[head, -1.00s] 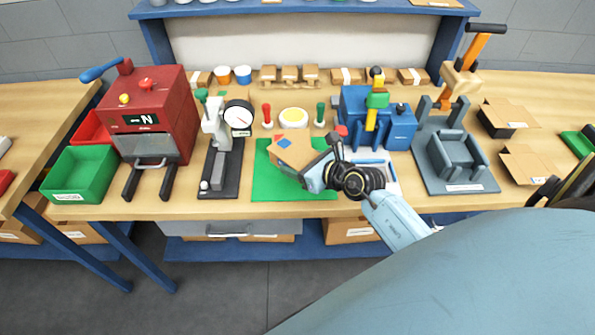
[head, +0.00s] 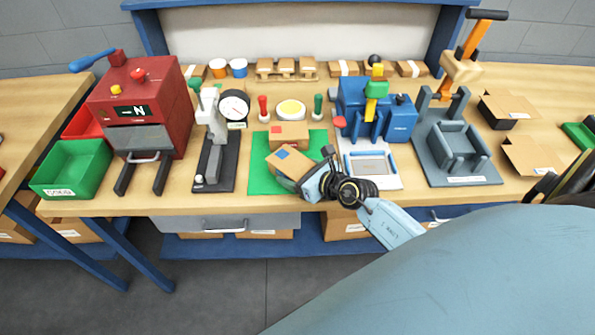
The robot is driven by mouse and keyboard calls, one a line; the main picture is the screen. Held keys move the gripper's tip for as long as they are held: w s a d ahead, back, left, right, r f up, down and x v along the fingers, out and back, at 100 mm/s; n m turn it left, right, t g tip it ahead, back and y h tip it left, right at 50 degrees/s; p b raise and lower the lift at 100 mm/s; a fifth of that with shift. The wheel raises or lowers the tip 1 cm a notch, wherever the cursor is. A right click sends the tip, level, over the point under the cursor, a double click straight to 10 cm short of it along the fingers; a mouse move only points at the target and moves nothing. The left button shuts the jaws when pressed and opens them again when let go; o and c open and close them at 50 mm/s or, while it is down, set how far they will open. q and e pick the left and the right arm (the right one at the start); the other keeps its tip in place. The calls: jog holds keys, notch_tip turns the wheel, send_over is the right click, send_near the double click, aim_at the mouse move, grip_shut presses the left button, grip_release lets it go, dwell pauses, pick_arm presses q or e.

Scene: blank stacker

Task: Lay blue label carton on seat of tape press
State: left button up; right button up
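The blue label carton (head: 297,164) is a small brown box with a blue square on its upper face. It is tilted over the front of the green mat (head: 258,180). My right gripper (head: 299,181) is at its near right side and appears shut on it; the fingertips are partly hidden. A grey press (head: 425,140) with a cradle-like seat (head: 459,155) and an orange-handled lever stands at right. A blue press (head: 385,115) with a pale framed plate stands nearer the carton. Their labels are unreadable, so I cannot confirm which is the tape press. My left gripper is not in view.
A second carton (head: 290,131) with an orange-red mark lies behind on the mat. A dial gauge stand (head: 213,150), red machine (head: 143,110) and green bin (head: 75,168) stand left. Open flat cartons (head: 530,155) lie right of the grey press.

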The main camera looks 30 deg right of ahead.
jog(key=shift+o, duration=1.2)
